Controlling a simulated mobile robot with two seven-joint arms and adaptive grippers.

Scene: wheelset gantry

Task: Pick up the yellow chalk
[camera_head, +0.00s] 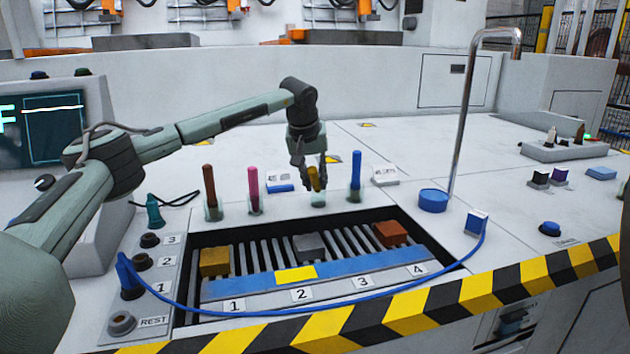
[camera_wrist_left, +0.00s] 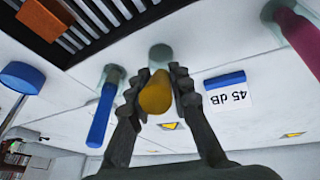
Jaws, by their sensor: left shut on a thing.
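The yellow chalk (camera_head: 315,179) is between the fingers of my left gripper (camera_head: 309,172), which is shut on it. The chalk points down over a small clear holder (camera_head: 318,200) on the white console. In the left wrist view the chalk (camera_wrist_left: 156,93) sits between the two ridged dark fingers, with the round holder (camera_wrist_left: 160,52) just past its end. I cannot tell whether its lower tip is still inside the holder. My right gripper is not in view.
Brown (camera_head: 209,186), pink (camera_head: 253,188) and blue (camera_head: 356,170) chalks stand in holders alongside. In front is a slotted recess with coloured blocks and a blue bar (camera_head: 350,285). A blue cable (camera_head: 300,308) crosses the front. A metal pipe (camera_head: 463,125) rises at the right.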

